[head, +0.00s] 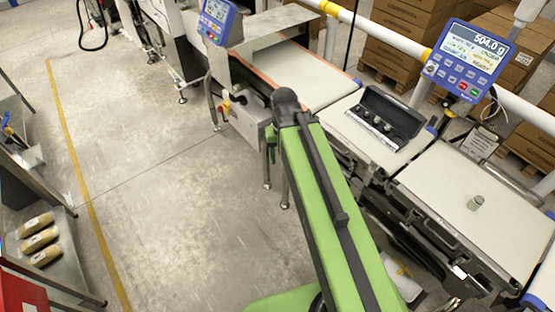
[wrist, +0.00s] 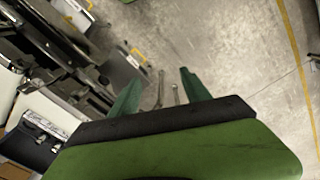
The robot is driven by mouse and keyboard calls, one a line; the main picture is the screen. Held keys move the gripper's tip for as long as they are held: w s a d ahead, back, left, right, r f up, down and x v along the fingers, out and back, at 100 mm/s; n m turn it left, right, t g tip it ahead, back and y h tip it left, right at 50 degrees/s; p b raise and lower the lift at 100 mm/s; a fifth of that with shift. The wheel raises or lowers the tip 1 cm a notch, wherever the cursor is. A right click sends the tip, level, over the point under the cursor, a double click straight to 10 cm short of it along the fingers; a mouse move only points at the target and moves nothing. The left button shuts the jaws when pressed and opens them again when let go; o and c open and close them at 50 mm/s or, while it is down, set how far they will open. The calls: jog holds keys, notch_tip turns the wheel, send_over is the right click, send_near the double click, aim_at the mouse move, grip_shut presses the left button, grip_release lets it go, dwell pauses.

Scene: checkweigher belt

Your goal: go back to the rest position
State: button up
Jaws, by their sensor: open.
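My gripper (wrist: 160,77) shows in the wrist view as two green fingers spread apart with nothing between them. The floor lies beyond the fingers. In the head view my green arm stretches up the middle of the picture, beside the belt line, and the gripper itself cannot be made out.
A blue display (head: 468,60) reading 504.0 g stands behind the belts, and another stands at the far end. Stacked cartons (head: 415,30) are behind a white rail. Shelving with several packs (head: 38,238) is at left. The floor (head: 160,150) between is clear.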

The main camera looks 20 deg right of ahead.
jog(key=shift+n, duration=0.8)
jog(key=a+f+b, duration=0.1)
jog(key=a, duration=0.1)
jog(key=a+f+b, duration=0.1)
jog(key=shift+s+a+f+b, duration=0.3)
jog(key=shift+s+a+b, duration=0.05)
jog(key=shift+a, duration=0.05)
dwell(3.0)
